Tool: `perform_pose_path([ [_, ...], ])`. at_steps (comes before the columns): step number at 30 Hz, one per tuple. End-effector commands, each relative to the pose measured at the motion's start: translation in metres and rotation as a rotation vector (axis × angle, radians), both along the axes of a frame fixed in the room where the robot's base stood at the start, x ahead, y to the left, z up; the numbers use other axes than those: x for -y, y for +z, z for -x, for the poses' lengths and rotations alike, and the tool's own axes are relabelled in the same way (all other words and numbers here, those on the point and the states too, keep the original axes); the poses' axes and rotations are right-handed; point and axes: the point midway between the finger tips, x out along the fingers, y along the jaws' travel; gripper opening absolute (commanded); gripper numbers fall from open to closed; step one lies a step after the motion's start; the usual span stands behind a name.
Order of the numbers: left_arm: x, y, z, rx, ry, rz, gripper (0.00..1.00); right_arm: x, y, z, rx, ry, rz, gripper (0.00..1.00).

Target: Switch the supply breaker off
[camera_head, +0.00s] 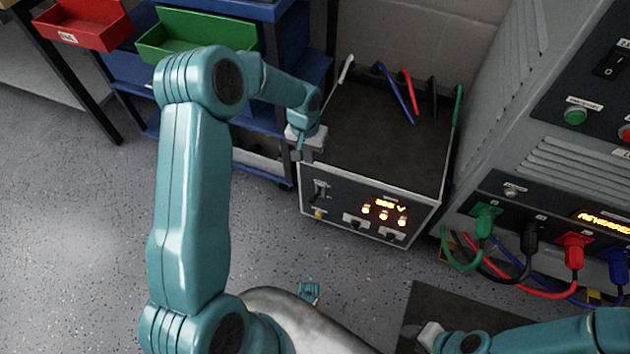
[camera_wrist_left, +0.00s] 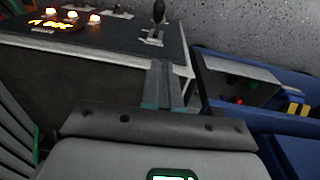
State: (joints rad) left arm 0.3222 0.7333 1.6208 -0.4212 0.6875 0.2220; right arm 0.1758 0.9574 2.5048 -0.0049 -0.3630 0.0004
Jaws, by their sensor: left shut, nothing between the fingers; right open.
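A box-shaped unit (camera_head: 378,140) with a dark top stands on the floor in the middle of the head view. Its front panel has a breaker lever (camera_head: 320,189) at the left, an orange display and several lit lamps. In the left wrist view the lever's dark knob (camera_wrist_left: 158,12) stands out from the panel at the top. My left gripper (camera_head: 297,153) is shut and empty at the box's upper left front edge, above the lever. Its fingertips (camera_wrist_left: 164,72) look apart from the lever. My right gripper (camera_head: 428,336) is open and partly visible at the bottom.
A grey cabinet (camera_head: 500,110) stands at the right, with a black rocker switch (camera_head: 612,65) and coloured cables plugged in below. Floor before the box is clear.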

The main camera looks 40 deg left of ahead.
Motion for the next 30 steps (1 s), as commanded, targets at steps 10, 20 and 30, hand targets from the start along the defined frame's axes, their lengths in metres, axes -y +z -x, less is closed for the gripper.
perform_pose_path([
  [10, 0.007, -0.063, -0.005, -0.003, -0.003, 0.002, 0.0, 0.0, -0.021, 0.0, 0.0, 0.0, 0.0, 0.43],
  [20, 0.018, -0.119, 0.003, -0.001, -0.005, 0.001, 0.0, 0.0, -0.039, 0.0, 0.0, 0.0, 0.0, 0.43],
  [30, 0.024, -0.131, 0.012, -0.001, -0.003, 0.001, 0.0, 0.001, -0.043, -0.001, 0.001, -0.004, 0.0, 0.43],
])
